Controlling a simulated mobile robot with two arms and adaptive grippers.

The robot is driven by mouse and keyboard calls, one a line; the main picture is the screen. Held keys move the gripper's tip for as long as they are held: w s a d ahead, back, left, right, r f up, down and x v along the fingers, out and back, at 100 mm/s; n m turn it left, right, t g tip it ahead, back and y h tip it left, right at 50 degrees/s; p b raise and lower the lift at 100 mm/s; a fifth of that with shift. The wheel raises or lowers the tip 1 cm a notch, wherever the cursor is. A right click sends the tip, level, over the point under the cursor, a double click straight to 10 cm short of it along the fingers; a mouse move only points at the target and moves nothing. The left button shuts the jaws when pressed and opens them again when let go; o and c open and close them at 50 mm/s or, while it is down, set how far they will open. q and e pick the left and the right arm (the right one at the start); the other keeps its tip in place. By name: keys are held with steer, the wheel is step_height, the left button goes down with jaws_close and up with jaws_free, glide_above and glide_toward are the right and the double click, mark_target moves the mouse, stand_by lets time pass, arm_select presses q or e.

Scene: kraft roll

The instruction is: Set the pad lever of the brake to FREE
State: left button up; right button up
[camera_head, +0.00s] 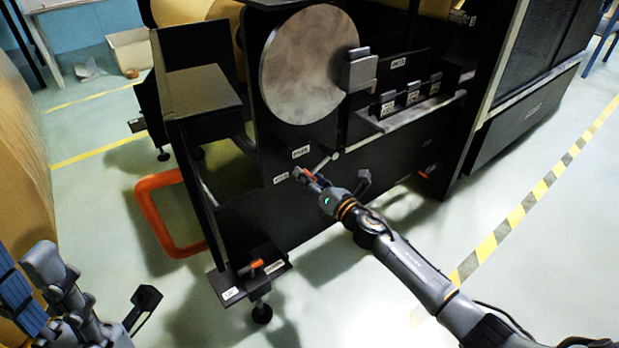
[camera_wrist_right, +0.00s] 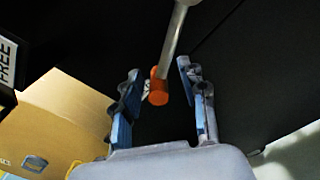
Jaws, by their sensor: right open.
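The pad lever (camera_head: 322,163) is a grey rod with an orange end, on the black front panel below the large round disc (camera_head: 310,64). It slants down and left from its pivot. Two small white labels sit left of it; the FREE label (camera_wrist_right: 8,60) is readable in the right wrist view. My right gripper (camera_head: 306,175) is at the lever's end. In the right wrist view its open fingers (camera_wrist_right: 160,95) stand on either side of the orange end (camera_wrist_right: 158,92), with gaps visible. My left gripper (camera_head: 50,265) is low at the left, its fingers unclear.
Another orange-handled lever (camera_head: 257,264) sits on a low black plate at the machine's front left corner. An orange loop bar (camera_head: 160,215) sticks out at the left. A shelf (camera_head: 420,108) with several labelled blocks is at the right. The floor in front is clear.

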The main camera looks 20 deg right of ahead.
steer(key=shift+c, duration=0.3)
jaws_close()
steer(key=shift+d, duration=0.1)
